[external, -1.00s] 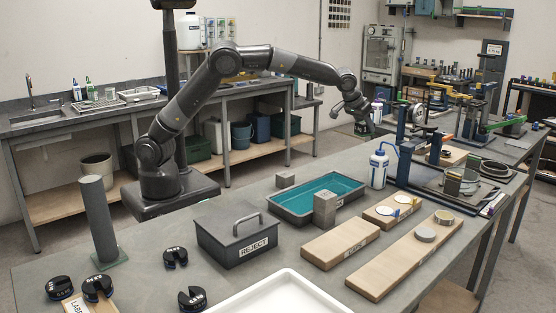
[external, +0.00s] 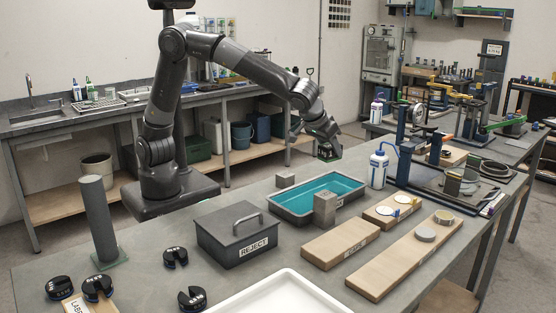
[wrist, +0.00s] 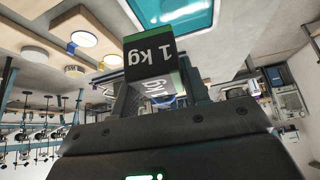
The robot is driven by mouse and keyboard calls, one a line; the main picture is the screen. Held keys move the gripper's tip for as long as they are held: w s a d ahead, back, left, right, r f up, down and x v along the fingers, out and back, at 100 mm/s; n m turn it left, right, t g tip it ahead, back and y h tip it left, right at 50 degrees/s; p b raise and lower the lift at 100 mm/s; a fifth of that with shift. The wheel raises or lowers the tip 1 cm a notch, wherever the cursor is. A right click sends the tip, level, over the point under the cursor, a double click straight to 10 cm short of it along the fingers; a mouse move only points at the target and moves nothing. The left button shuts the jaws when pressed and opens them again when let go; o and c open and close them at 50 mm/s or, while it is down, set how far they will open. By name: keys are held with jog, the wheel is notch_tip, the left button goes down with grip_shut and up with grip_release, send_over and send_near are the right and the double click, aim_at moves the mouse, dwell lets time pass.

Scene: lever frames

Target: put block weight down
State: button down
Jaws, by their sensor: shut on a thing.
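My gripper (external: 328,149) is in the air behind the teal tray, above the far edge of the bench. It is shut on a dark block weight (wrist: 150,60) with green edges and a "1 kg" label, which shows upside down or tilted in the wrist view. In the external view the block weight (external: 327,155) is small and partly hidden by the fingers. It touches nothing below it that I can see.
The teal tray (external: 283,213) holds liquid, with a grey cube (external: 325,205) at its near edge and another grey block (external: 285,180) behind it. A wash bottle (external: 378,168) stands to the right. A REJECT box (external: 236,238), wooden boards (external: 340,243) and slotted weights (external: 176,257) occupy the bench.

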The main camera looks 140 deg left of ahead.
jog(key=s+d, duration=0.3)
jog(key=d, duration=0.9)
jog(key=s+d, duration=0.3)
jog(key=d, duration=0.8)
jog(key=s+d+n, duration=0.1)
jog(key=s+d, duration=1.2)
jog(key=s, duration=0.1)
jog(key=shift+g, duration=0.3)
jog(key=w+x, duration=0.1)
jog(key=x, duration=0.4)
jog(key=w+a+r+x, duration=0.1)
jog(key=x, duration=0.4)
jog(key=w+a+x, duration=0.1)
jog(key=x, duration=0.5)
jog(key=shift+a+r, duration=0.1)
jog(key=shift+r, duration=0.05)
jog(key=shift+f, duration=2)
